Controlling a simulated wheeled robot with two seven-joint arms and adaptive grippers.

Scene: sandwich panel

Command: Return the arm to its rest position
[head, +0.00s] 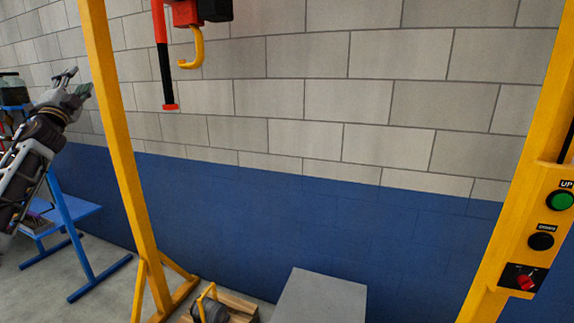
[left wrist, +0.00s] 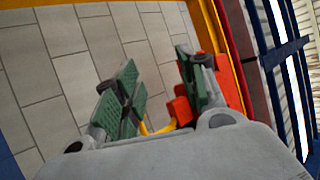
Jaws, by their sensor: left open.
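My left gripper (head: 76,82) is raised at the far left of the head view, beside the left yellow post (head: 118,140). Its fingers are spread and empty. In the left wrist view the green-padded fingers (left wrist: 160,92) stand apart with nothing held between them. Beyond them are the red hoist body (left wrist: 222,82) and part of the yellow hook (left wrist: 150,128), apart from the fingers as far as I can tell. My right gripper shows in neither view.
The hook (head: 197,50) hangs at the top beside a red-and-black handle (head: 163,60). The right post carries a green UP button (head: 561,201), a black button (head: 541,241) and a red switch (head: 525,283). A grey box top (head: 322,298) and a blue bench (head: 75,215) stand below.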

